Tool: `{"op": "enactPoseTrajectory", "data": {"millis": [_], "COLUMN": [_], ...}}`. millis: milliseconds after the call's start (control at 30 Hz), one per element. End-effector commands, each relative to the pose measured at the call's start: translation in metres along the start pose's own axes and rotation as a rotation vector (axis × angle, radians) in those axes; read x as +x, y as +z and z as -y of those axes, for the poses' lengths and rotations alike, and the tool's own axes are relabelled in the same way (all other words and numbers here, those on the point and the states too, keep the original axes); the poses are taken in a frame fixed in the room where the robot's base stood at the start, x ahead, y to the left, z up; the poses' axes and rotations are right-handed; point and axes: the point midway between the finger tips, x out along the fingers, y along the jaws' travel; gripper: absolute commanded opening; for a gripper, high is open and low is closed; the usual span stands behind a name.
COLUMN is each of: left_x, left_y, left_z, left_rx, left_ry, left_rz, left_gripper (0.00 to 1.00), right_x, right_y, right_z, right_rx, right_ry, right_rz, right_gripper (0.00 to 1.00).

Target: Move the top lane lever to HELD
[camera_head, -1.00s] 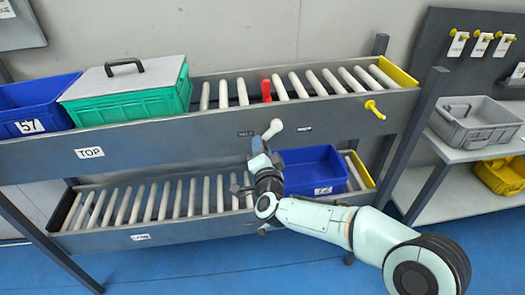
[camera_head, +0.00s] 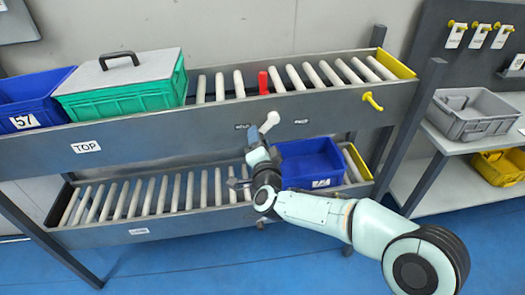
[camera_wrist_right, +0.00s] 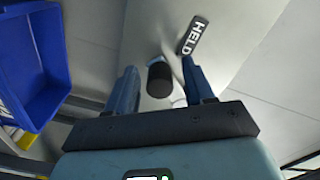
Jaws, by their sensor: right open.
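The top lane lever (camera_head: 269,122) is a short pale stick on the front rail of the upper lane, between two small dark labels. My right gripper (camera_head: 257,144) is just below it in the head view. In the right wrist view my right gripper (camera_wrist_right: 158,72) is open, one finger on each side of a dark round knob (camera_wrist_right: 158,82). I cannot tell whether either finger touches it. The HELD label (camera_wrist_right: 193,37) is beyond the knob, near the right finger. In the head view the left label (camera_head: 242,126) is too small to read. My left gripper is not in view.
A red stop (camera_head: 263,83) stands among the upper rollers. A green lidded crate (camera_head: 130,98) and blue bin (camera_head: 40,88) sit left on that lane. A blue bin (camera_head: 309,163) is on the lower lane, right of my arm. A yellow peg (camera_head: 372,101) projects from the rail.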

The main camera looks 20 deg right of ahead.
Motion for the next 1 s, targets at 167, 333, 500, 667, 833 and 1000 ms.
{"op": "enactPoseTrajectory", "data": {"millis": [167,333,500,667,833,1000], "left_x": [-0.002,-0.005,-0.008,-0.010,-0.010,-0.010], "left_y": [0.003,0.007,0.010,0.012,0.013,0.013], "left_z": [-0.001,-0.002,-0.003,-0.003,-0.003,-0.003], "left_rx": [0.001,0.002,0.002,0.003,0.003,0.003], "left_ry": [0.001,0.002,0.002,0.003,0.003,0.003], "left_rz": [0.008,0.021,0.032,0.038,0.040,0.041], "left_gripper": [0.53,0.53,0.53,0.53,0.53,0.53], "right_x": [-0.026,-0.066,-0.101,-0.122,-0.130,-0.130], "right_y": [-0.001,-0.001,-0.001,-0.002,-0.002,-0.001], "right_z": [0.001,0.002,0.001,0.000,-0.001,-0.001], "right_rx": [-0.001,-0.001,0.001,0.001,0.002,0.002], "right_ry": [-0.001,-0.002,-0.001,0.000,0.001,0.001], "right_rz": [0.002,0.001,-0.001,-0.003,-0.004,-0.004], "right_gripper": [0.53,0.53,0.53,0.53,0.53,0.53]}}
